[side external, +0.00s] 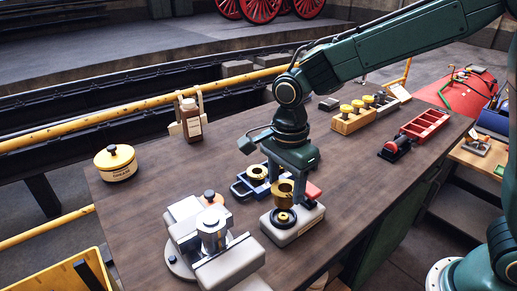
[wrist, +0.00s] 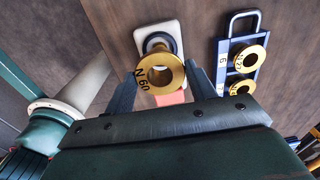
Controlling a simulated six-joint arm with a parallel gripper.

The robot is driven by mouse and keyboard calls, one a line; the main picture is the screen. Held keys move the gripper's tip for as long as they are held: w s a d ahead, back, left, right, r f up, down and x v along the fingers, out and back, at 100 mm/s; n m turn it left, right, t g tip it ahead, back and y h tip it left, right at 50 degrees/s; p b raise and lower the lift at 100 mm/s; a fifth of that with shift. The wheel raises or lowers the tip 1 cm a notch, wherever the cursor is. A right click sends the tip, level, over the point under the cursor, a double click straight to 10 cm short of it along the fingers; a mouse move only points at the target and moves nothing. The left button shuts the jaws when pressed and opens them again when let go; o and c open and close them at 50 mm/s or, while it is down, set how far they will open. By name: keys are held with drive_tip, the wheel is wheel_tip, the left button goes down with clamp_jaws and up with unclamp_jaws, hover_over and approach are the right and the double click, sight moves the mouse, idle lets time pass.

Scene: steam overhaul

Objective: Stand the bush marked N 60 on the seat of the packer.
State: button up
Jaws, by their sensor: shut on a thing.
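The brass bush marked N 60 (wrist: 160,74) sits between the two fingers of my gripper (wrist: 161,88) in the wrist view, its marked face toward the camera. In the side view, my gripper (side external: 288,185) points down and holds the bush (side external: 283,189) upright over the packer. The packer (side external: 300,229) is a pale grey block with a black round seat (side external: 284,217) and a red part at its back. In the wrist view, the bush hides most of the seat, and the packer's pale base (wrist: 172,30) shows behind.
A blue carrier (wrist: 222,62) with two other brass bushes stands just beside the packer. A grey machine vice (side external: 212,240) is at the front left. A yellow tin (side external: 116,166), a bottle (side external: 191,122), a wooden block with knobs (side external: 352,121) and a red tray (side external: 424,125) stand farther off.

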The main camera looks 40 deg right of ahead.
drive_tip(key=shift+f, duration=1.55)
drive_tip(key=shift+f, duration=1.05)
idle(1.0)
drive_tip(key=o, duration=1.3)
drive_tip(key=shift+r, duration=4.5)
drive_tip(key=shift+d, duration=0.1)
